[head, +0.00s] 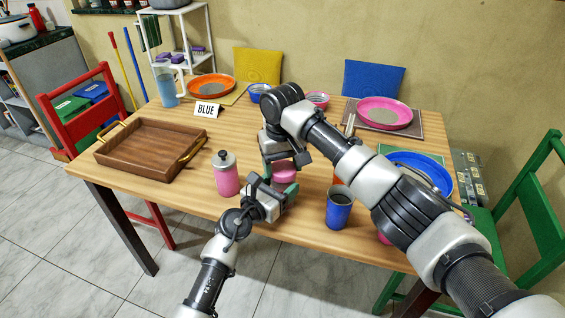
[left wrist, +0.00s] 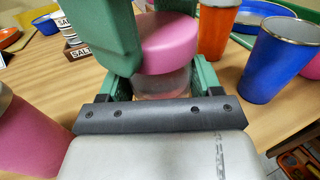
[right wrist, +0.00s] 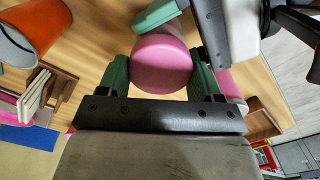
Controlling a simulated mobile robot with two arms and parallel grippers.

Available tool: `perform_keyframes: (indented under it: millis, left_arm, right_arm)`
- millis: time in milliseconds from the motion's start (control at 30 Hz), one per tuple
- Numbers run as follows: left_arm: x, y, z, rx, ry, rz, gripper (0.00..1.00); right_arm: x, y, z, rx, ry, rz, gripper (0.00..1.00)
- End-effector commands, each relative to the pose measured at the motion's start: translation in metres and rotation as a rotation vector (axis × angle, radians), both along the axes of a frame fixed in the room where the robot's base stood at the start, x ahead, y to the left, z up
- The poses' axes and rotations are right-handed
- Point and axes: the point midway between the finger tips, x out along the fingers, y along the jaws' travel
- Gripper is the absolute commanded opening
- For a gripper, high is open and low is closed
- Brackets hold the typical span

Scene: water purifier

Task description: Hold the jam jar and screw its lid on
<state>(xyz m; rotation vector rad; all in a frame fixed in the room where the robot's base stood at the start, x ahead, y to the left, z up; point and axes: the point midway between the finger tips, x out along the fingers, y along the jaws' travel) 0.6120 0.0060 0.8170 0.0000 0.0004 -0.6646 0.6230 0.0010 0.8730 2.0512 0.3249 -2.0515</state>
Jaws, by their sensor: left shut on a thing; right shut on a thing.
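The clear jam jar (left wrist: 162,84) stands on the table's near side, with its pink lid (left wrist: 170,42) on top. The lid shows from above in the right wrist view (right wrist: 162,66) and in the head view (head: 284,171). My left gripper (head: 276,191) is shut on the jar's body from the near side. My right gripper (head: 281,168) is above and shut on the lid, its green fingers on two sides of it. The lid sits over the jar mouth; I cannot tell how tightly. The grippers hide much of the jar.
A pink bottle (head: 227,178) stands just left of my left gripper, and a blue cup (head: 339,208) stands to the right. An orange cup (left wrist: 217,28) is close behind the jar. A wooden tray (head: 150,150) lies left. The table's near edge is close.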

Motion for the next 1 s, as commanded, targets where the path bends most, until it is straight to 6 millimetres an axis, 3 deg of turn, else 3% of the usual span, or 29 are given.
perform_keyframes:
  millis: [167, 1000]
  left_arm:
    - [0.0000, 0.0001, -0.0006, 0.001, 0.001, 0.000, 0.00]
    - [-0.0002, 0.0000, -0.0010, 0.001, 0.002, 0.000, 0.00]
  right_arm:
    - [-0.0003, 0.0003, -0.0003, 0.003, 0.002, -0.172, 0.43]
    - [-0.0040, -0.0020, -0.0003, 0.002, 0.005, -2.178, 0.43]
